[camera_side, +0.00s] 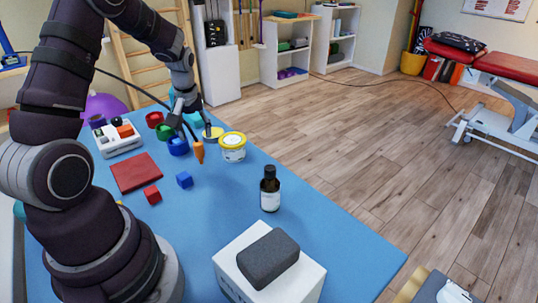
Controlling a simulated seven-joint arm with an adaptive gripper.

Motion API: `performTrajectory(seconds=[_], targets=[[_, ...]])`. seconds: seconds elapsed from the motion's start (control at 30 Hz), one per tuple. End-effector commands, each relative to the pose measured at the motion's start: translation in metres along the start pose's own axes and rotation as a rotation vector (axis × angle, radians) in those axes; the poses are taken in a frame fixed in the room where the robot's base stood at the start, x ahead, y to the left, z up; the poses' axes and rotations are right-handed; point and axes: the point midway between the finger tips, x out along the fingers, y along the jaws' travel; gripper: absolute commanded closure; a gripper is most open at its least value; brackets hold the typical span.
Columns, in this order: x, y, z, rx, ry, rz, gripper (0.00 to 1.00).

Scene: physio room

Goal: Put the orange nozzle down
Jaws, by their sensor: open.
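The orange nozzle (198,151) is a small tapered piece with its narrow end pointing down. It is just below my gripper (191,123), beside the blue cup and left of the yellow-lidded tub. My gripper points down over the blue table (235,195), and its jaws are open. From this side I cannot tell whether the nozzle touches a finger or rests on the table.
A dark bottle (270,188) and a white box (246,283) are nearer.

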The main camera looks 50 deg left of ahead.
Motion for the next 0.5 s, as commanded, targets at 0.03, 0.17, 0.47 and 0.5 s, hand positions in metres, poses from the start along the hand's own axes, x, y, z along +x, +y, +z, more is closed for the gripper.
performTrajectory(seconds=[0.03,0.17,0.47,0.5], targets=[[-0.014,0.001,-0.001,0.001,0.007,0.004,0.49],[-0.040,0.001,-0.001,0.000,0.005,0.003,0.49],[-0.096,0.024,0.027,0.187,0.034,0.088,0.49],[-0.113,0.032,0.042,0.275,0.047,0.125,0.49]])
